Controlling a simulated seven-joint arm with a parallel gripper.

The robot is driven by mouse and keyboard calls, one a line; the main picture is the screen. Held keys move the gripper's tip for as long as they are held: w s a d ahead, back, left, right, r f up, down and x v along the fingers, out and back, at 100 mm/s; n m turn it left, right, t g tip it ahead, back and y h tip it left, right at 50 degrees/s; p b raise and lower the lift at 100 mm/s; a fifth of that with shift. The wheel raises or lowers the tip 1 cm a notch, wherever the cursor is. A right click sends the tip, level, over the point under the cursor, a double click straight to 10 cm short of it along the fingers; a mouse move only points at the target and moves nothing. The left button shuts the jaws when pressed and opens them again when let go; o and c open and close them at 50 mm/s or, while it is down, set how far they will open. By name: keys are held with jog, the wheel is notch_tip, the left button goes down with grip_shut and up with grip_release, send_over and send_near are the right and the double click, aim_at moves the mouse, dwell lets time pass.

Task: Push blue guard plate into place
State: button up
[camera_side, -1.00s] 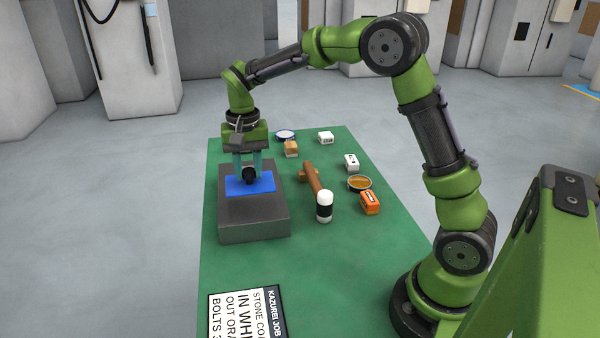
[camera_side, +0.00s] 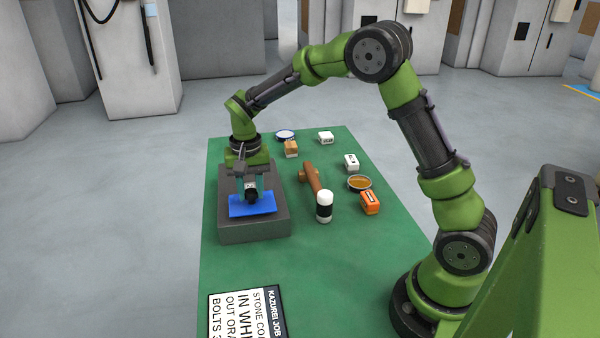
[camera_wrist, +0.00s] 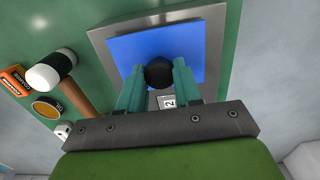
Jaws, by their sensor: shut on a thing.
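The blue guard plate (camera_side: 252,207) lies on top of a grey block (camera_side: 255,231) in the side view, over its near part. It has a black round knob (camera_wrist: 158,73) that shows between my fingers in the wrist view. My gripper (camera_side: 251,192) is shut on this knob, with teal fingers on both sides. In the wrist view the blue plate (camera_wrist: 130,50) covers much of the grey block's top, and a small white label with a "2" (camera_wrist: 168,101) shows on the block between the fingers.
Right of the block lie a mallet (camera_side: 313,183), an orange box (camera_side: 370,203), an amber tin (camera_side: 359,183) and a white box (camera_side: 351,162). Behind are a brown block (camera_side: 291,148), a round blue-white tin (camera_side: 285,135) and another white box (camera_side: 325,137). A printed sign (camera_side: 248,312) lies at the front.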

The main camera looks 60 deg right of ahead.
jog(key=shift+f, duration=0.8)
dwell(0.9)
jog(key=o, duration=1.1)
jog(key=shift+o, duration=0.2)
jog(key=shift+r, duration=0.2)
jog(key=shift+r, duration=2.4)
notch_tip(320, 180, up, 17)
